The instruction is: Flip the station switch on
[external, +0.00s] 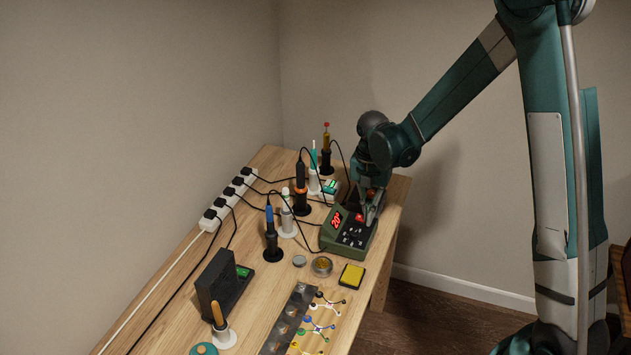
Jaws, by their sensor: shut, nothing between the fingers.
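The soldering station (347,241) is a green box with a lit red display (337,218) and several dark buttons. It stands near the right edge of the workbench. A small red part, which looks like the switch (360,217), sits on its top right, beside the fingers. My gripper (371,220) is shut and empty. It points down over the right side of the station, close to the red part. I cannot tell whether the fingertips touch it. The gripper partly hides the station's back right corner.
Several soldering tools stand in holders (288,222) left of and behind the station, with loose cables. A power strip (229,198) lies along the left edge. A yellow sponge (352,275), a round tin (321,266) and a parts mat (319,325) lie in front.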

